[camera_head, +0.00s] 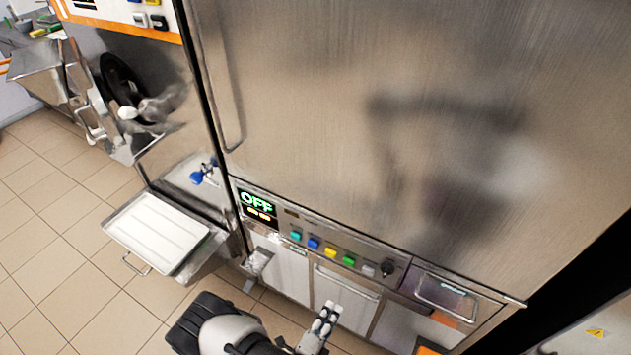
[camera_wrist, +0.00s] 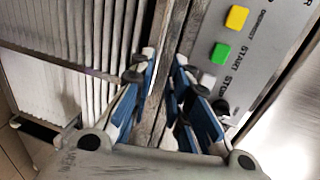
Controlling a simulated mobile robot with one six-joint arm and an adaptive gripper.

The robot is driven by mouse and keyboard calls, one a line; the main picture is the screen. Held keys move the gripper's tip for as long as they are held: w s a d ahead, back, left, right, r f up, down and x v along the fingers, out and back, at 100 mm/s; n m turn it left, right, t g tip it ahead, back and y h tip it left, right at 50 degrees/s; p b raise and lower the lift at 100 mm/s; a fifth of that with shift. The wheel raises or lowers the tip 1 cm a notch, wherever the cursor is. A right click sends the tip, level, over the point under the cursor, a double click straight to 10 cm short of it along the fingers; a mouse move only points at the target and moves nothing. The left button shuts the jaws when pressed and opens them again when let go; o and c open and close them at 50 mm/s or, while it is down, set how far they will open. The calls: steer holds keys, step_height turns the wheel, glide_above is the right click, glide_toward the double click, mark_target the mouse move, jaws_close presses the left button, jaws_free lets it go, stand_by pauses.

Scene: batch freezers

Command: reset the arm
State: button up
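My gripper (camera_head: 325,318) is low in the head view, in front of the steel freezer (camera_head: 400,100) and below its button row. In the wrist view its two blue-padded fingers (camera_wrist: 163,65) stand apart with a gap between them. Nothing is held in the gap. Beyond the fingers lie a grey machine edge and the control panel (camera_wrist: 255,60), with a yellow button (camera_wrist: 237,17) and a green button (camera_wrist: 221,53) to the right of the fingers. I cannot tell the exact distance from the fingers to the panel.
The freezer display (camera_head: 257,205) reads OFF. A handled drawer (camera_head: 445,297) is at the panel's right. A second machine at left has a white tray (camera_head: 158,232) jutting out on a steel shelf. Tiled floor (camera_head: 60,270) is open at the lower left.

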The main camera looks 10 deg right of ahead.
steer(key=w+d+r+m+g+h, duration=0.1)
steer(key=d+r+m+g, duration=0.35)
steer(key=r+m, duration=0.85)
steer(key=d+r+m+g+h, duration=0.2)
steer(key=r+m+g, duration=0.5)
steer(key=r+m, duration=0.6)
steer(key=s+r+m+t+y, duration=0.2)
steer(key=s+r+m+y, duration=0.4)
steer(key=r+m, duration=0.4)
steer(key=s+a+r+m+t+y, duration=0.1)
steer(key=s+r+m+y, duration=0.5)
steer(key=r+m, duration=0.4)
steer(key=shift+s+r+m+t, duration=0.35)
steer(key=shift+s+r+m, duration=0.05)
steer(key=shift+s, duration=0.4)
